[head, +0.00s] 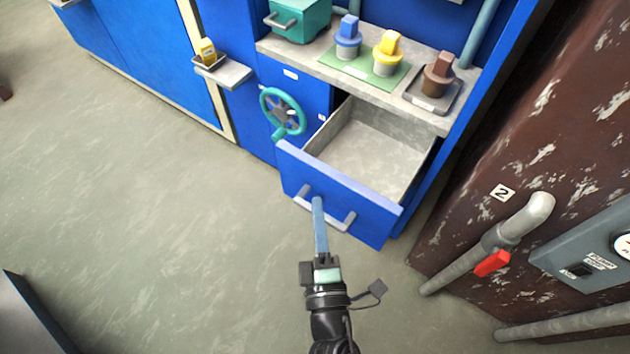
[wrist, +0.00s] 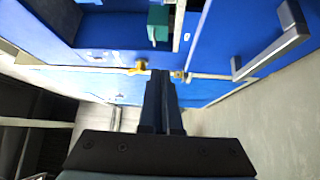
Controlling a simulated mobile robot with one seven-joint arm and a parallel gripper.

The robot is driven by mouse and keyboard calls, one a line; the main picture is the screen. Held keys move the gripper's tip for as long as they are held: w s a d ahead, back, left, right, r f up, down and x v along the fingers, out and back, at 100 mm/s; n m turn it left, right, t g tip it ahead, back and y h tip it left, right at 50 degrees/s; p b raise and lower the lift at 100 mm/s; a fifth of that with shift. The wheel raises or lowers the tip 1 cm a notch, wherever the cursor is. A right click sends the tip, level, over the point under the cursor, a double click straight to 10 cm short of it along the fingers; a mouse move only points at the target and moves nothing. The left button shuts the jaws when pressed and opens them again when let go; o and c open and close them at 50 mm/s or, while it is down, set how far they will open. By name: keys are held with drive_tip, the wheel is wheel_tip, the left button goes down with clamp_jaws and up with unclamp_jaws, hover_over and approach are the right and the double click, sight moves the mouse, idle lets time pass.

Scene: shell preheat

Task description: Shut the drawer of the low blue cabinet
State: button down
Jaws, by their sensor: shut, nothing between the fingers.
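The low blue cabinet (head: 305,92) has its drawer (head: 340,194) pulled well out. The drawer's inside is bare grey and looks empty. A silver bar handle (head: 341,224) crosses the blue drawer front, and a handle also shows at the upper right of the wrist view (wrist: 272,46). My gripper (head: 317,201) is shut and empty, its fingertips overlapping the handle area in the head view. In the wrist view the shut fingers (wrist: 163,74) lie left of the handle, apart from it. Whether they touch the drawer front I cannot tell.
A teal handwheel (head: 283,112) sits left of the drawer. The grey counter (head: 330,72) above carries blue, yellow and brown knobbed pieces and a teal box (head: 298,18). A rusty wall with a grey pipe (head: 490,240) and red lever (head: 493,263) stands right. Floor at left is clear.

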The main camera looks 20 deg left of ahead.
drive_tip(key=s+a+f+n+g+y, duration=0.1)
drive_tip(key=s+f+n, duration=0.15)
drive_tip(key=f, duration=0.35)
drive_tip(key=b, duration=0.2)
approach(307, 165)
drive_tip(key=w+a, duration=0.1)
drive_tip(key=a, duration=0.3)
drive_tip(key=w, duration=0.1)
drive_tip(key=w+d+m, duration=0.1)
drive_tip(key=w, duration=0.1)
drive_tip(key=shift+w+d+r+p, duration=0.1)
drive_tip(key=shift+w+r+p, duration=0.05)
drive_tip(key=shift+w+p, duration=0.2)
drive_tip(key=shift+w+d, duration=0.15)
drive_tip(key=shift+w, duration=0.15)
drive_tip(key=shift+w, duration=0.1)
